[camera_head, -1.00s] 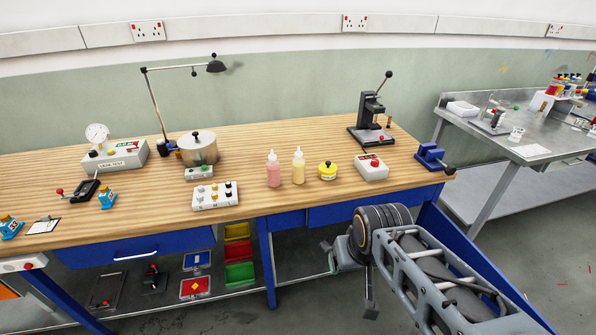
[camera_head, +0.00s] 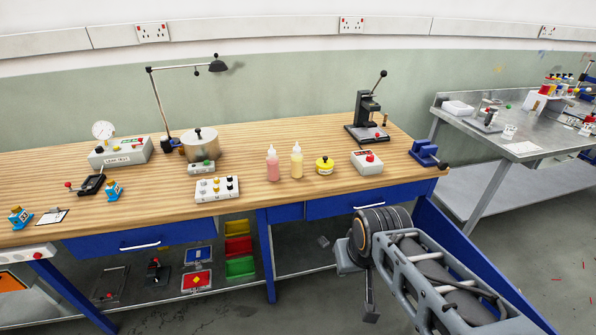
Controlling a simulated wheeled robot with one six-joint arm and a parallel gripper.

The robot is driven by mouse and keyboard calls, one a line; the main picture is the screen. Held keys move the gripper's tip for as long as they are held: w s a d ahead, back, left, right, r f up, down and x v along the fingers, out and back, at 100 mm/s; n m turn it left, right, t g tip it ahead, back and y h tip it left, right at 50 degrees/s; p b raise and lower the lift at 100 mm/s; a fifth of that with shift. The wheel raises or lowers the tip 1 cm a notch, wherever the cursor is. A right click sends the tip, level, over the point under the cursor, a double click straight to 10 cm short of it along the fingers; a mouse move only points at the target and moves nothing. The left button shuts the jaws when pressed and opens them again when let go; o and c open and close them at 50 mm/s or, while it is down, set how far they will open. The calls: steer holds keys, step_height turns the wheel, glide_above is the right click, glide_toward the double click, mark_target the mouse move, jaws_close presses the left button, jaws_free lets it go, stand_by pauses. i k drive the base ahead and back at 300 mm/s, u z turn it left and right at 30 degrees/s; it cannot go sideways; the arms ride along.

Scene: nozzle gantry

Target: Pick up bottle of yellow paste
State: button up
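The bottle of yellow paste (camera_head: 297,164) stands upright on the wooden bench top, a pale yellow squeeze bottle with a white nozzle. A similar pink bottle (camera_head: 272,165) stands close to its left. A short yellow tub with a black knob (camera_head: 325,166) is to its right. My gripper (camera_head: 358,285) hangs below and to the right of the bottle, in front of the bench and apart from it. My wrist partly hides it, and whether its fingers are open or shut is unclear.
The wooden bench (camera_head: 330,137) has a blue drawer front (camera_head: 365,201) along its near edge, close to my arm. A grey switch box (camera_head: 217,188) and a box with a red button (camera_head: 367,162) flank the bottles. A black press (camera_head: 366,118) stands behind at right.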

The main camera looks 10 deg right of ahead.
mark_target(297, 155)
steer(key=k, duration=1.1)
steer(key=u, duration=0.75)
steer(key=i, duration=0.75)
steer(key=u, duration=0.75)
steer(key=i, duration=0.95)
steer(key=z, duration=0.9)
steer(key=i, duration=0.8)
steer(key=z, duration=0.7)
